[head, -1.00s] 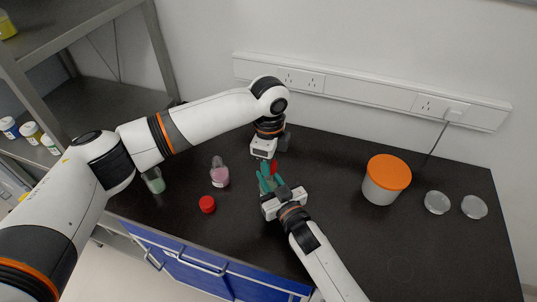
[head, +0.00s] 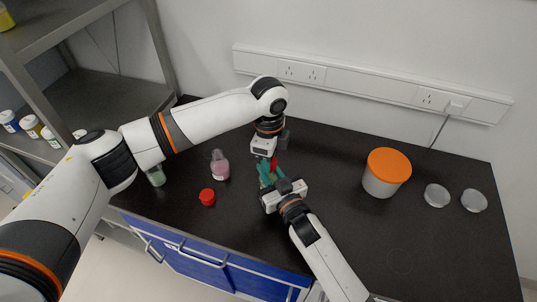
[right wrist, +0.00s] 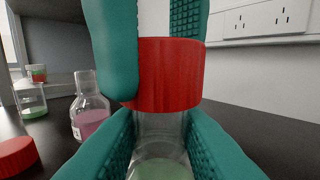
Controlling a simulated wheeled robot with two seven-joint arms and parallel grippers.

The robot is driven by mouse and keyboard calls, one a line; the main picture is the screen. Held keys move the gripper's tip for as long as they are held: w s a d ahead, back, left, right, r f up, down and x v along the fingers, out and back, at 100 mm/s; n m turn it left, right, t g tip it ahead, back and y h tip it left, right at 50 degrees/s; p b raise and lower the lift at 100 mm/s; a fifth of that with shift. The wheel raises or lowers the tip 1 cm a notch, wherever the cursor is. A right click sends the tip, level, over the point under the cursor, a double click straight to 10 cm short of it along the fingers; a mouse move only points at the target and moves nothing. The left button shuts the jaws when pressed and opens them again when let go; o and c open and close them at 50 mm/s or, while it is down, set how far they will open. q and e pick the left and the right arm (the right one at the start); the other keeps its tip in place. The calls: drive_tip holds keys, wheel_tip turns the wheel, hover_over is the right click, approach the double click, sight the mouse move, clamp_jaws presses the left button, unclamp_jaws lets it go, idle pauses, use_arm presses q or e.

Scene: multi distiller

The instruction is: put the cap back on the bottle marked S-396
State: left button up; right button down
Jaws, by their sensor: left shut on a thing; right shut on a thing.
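A red cap (right wrist: 165,75) is between the teal fingers of my left gripper (head: 273,164), which reach down from above. The cap sits upright at the top of a clear bottle (right wrist: 158,135) with pale green contents; I cannot tell whether it is fully seated. My right gripper (head: 268,181) is shut around that bottle from the front, with one finger on each side in the right wrist view. No marking is legible on this bottle, and the fingers hide much of it. In the head view the fingers almost cover it.
A pink-filled flask (head: 220,166) stands to the left, with a loose red cap (head: 207,197) in front of it. Another green-filled vessel (head: 156,176) is farther left. An orange-lidded tub (head: 384,178) and two clear dishes (head: 437,195) are on the right. The bench between is clear.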

use_arm(q)
drive_tip(key=shift+s+f, duration=0.1)
drive_tip(key=shift+f, duration=0.75)
idle(0.3)
drive_tip(key=shift+a+f, duration=0.1)
drive_tip(key=shift+f, duration=0.1)
drive_tip(key=shift+c, duration=0.7)
drive_tip(key=shift+r, duration=0.1)
drive_tip(key=shift+r, duration=0.35)
drive_tip(key=shift+r, duration=0.35)
drive_tip(key=shift+a+f, duration=0.1)
drive_tip(key=shift+f, duration=0.95)
idle(0.8)
drive_tip(key=shift+r, duration=0.35)
drive_tip(key=shift+r, duration=0.55)
idle(0.6)
